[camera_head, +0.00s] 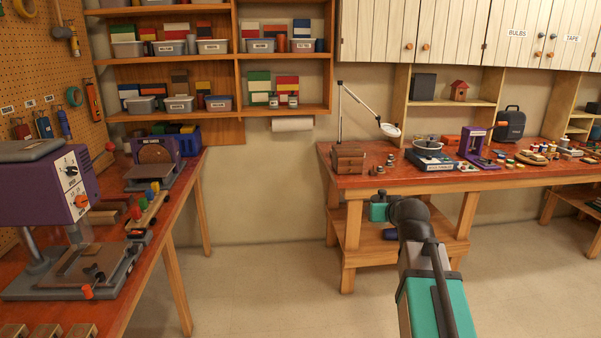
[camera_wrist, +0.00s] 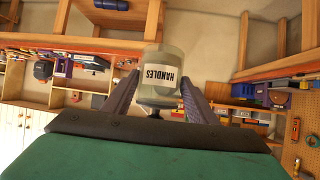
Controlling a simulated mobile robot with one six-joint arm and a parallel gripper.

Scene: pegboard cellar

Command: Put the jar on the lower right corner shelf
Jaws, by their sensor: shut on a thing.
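In the wrist view, which looks upside down, my gripper (camera_wrist: 160,88) is shut on a clear jar (camera_wrist: 160,62) with a white label reading HANDLES. The jar sits between the two dark fingers, clear of any shelf. In the head view my arm reaches out at the lower right of the picture, in front of the right workbench; its fingers and the jar cannot be made out there. A wooden wall shelf unit (camera_head: 236,70) hangs at the back left. Its lower right compartment holds green, red and yellow boxes (camera_head: 259,84) and small jars (camera_head: 293,101). Which shelf is the corner shelf is unclear.
A paper towel roll (camera_head: 292,124) hangs below the wall shelf. The right workbench (camera_head: 375,182) carries a lamp (camera_head: 389,129), a small drawer chest (camera_head: 348,158) and other items. The floor (camera_head: 250,280) between the benches is clear.

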